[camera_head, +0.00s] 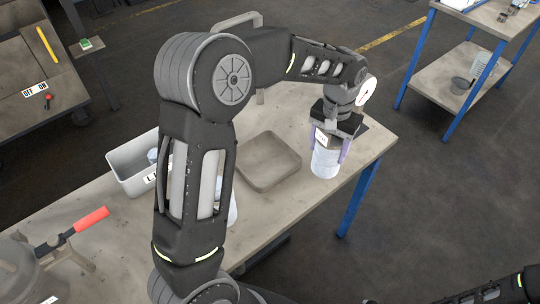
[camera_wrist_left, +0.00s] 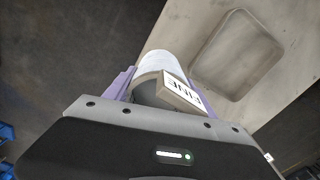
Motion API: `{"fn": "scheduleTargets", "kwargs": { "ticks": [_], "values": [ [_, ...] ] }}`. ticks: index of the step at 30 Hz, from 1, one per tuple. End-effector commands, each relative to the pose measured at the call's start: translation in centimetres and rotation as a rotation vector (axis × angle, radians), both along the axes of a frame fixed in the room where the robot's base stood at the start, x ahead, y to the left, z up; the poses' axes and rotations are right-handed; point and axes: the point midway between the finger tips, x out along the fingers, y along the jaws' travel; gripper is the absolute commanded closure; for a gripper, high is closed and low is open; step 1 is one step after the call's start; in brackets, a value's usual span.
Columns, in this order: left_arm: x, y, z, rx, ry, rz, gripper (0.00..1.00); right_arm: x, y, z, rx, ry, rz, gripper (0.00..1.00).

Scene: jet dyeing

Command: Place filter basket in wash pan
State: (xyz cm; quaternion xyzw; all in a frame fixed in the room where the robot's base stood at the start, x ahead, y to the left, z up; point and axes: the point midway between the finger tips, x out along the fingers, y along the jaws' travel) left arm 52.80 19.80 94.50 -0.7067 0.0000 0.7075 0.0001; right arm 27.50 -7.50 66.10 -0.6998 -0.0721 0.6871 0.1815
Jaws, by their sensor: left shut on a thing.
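The filter basket (camera_head: 325,163) is a pale, whitish cylinder at the right end of the table. It is upright in the head view. My left gripper (camera_head: 330,145) is shut on it from above, with a purple finger on each side. In the left wrist view the basket (camera_wrist_left: 163,62) sits between the fingers, with a tag reading "FINE" (camera_wrist_left: 182,91). The wash pan, a shallow, square, grey-brown tray (camera_head: 268,183), lies empty on the table to the left of the basket. It also shows in the wrist view (camera_wrist_left: 205,45). Whether the basket touches the table is unclear.
A grey bin (camera_head: 122,168) with a partly hidden label stands left of the pan, behind my left arm. The table (camera_head: 300,215) is bare in front of the pan. Its right edge is close to the basket.

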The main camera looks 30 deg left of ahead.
Motion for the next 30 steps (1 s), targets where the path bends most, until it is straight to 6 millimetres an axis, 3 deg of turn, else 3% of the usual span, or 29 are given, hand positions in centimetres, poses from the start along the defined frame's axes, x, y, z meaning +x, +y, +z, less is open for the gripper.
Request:
{"fn": "scheduleTargets", "kwargs": {
  "ticks": [5, 10, 14, 20, 30],
  "values": [
    [0.0, 0.0, 0.0, 0.0, -0.001, 0.0, 0.86, 0.0, 0.0, 0.0, 0.0, 0.0, 0.0, 0.62],
    [0.0, 0.5, 0.1, -0.001, -0.002, -0.031, 0.86, 0.0, 0.0, -0.2, 0.0, 0.0, 0.0, 0.48],
    [-0.1, 2.1, 0.5, -0.002, -0.003, -0.135, 0.86, 0.1, 0.0, -0.7, 0.001, -0.001, 0.001, 0.37],
    [-1.0, 6.8, 1.6, -0.004, -0.005, -0.464, 0.86, 0.2, 0.1, -2.2, 0.002, -0.005, 0.0, 0.34],
    [-4.9, 15.9, 4.4, -0.001, -0.005, -1.185, 0.86, 0.4, 0.1, -4.6, 0.006, -0.012, 0.002, 0.34]
  ]
}}
